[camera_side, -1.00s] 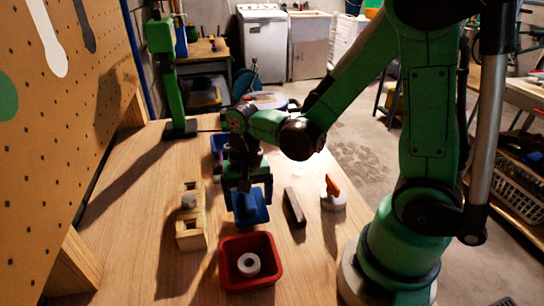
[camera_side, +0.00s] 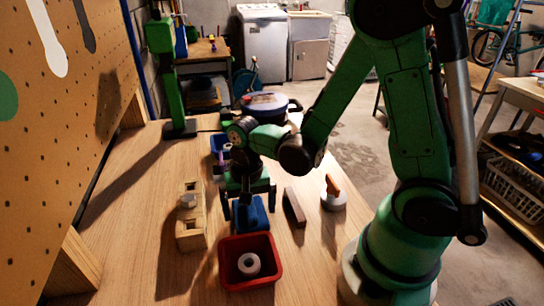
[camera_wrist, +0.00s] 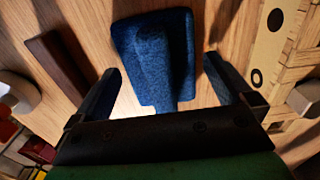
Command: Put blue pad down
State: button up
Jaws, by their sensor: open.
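The blue pad (camera_side: 250,214) lies on the wooden workbench, just behind the red bin. In the wrist view the blue pad (camera_wrist: 152,50) is a dark blue, fabric-like piece with a raised ridge and a narrower end towards me. My gripper (camera_side: 249,201) is directly above and around the pad, pointing down. In the wrist view my gripper (camera_wrist: 166,86) is open, with one finger on each side of the pad and visible gaps between. The side view partly hides the pad behind the fingers.
A red bin (camera_side: 222,272) holding a white ring stands in front of the pad. A dark bar (camera_side: 294,207) and an orange-handled tool (camera_side: 333,192) lie right. A wooden block with holes (camera_side: 190,232) stands left. A blue bin (camera_side: 217,143) is behind. The bench's front left is clear.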

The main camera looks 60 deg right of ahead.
notch_tip(320, 180, up, 13)
jog(key=n+t, duration=0.7)
jog(key=n, duration=0.2)
jog(key=shift+s+a, duration=0.2)
jog(key=shift+a, duration=0.15)
dwell(0.8)
jog(key=m+g, duration=0.6)
jog(key=m, duration=0.2)
send_over(249, 207)
jog(key=f, duration=0.6)
jog(key=shift+w+d, duration=0.25)
jog(key=shift+w, duration=0.1)
jog(key=shift+s+f+m+g, duration=0.1)
jog(key=shift+f+m+g, duration=0.4)
jog(key=shift+f, duration=2.95)
